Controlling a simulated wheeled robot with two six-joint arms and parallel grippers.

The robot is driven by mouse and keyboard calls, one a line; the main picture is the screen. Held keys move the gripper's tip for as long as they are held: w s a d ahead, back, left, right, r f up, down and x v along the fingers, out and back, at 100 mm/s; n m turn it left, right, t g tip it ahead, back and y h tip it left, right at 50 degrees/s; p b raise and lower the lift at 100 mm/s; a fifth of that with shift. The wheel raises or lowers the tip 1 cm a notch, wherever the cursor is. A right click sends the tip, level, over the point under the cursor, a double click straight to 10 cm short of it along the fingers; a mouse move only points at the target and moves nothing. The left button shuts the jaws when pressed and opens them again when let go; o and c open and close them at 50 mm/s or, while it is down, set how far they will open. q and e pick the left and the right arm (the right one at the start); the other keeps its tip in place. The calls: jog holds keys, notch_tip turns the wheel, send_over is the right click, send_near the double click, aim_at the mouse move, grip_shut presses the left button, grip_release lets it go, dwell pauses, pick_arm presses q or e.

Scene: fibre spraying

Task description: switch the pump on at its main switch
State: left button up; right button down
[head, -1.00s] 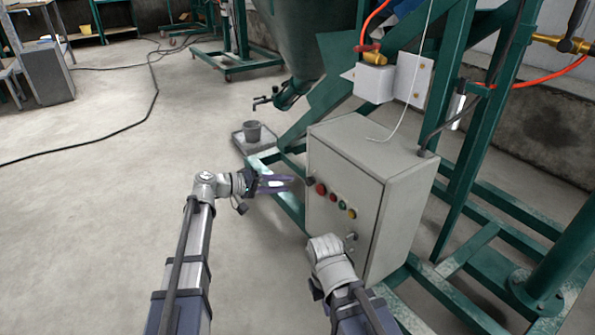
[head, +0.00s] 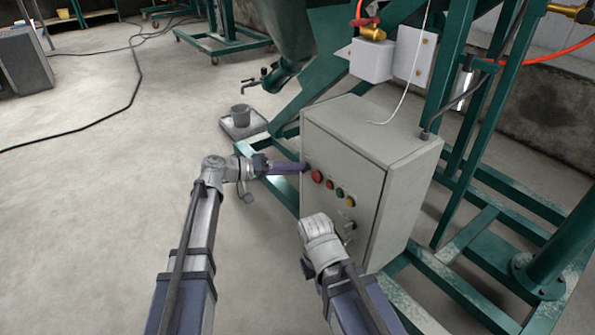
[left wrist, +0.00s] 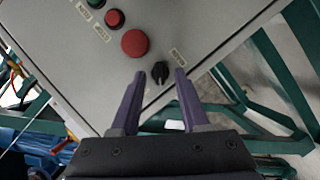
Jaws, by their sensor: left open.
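The grey control cabinet (head: 395,165) stands on a green frame, with a row of controls on its front. The black rotary switch (left wrist: 160,71) is at the end of the row, beside a large red button (left wrist: 135,42); in the head view that button (head: 316,176) is also clear. My left gripper (head: 303,167) reaches the cabinet front from the left. In the left wrist view its two open fingers stand on either side of the black switch; I cannot tell whether they touch it. My right wrist is in front of the cabinet's lower front, and its jaws are hidden.
A smaller red button (left wrist: 114,18) and a green one are farther along the row. Green frame beams run around the cabinet. The floor (head: 110,210) to the left is open.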

pick_arm(q)
jog(key=shift+x, duration=0.8)
jog(key=shift+c, duration=0.2)
grip_shut()
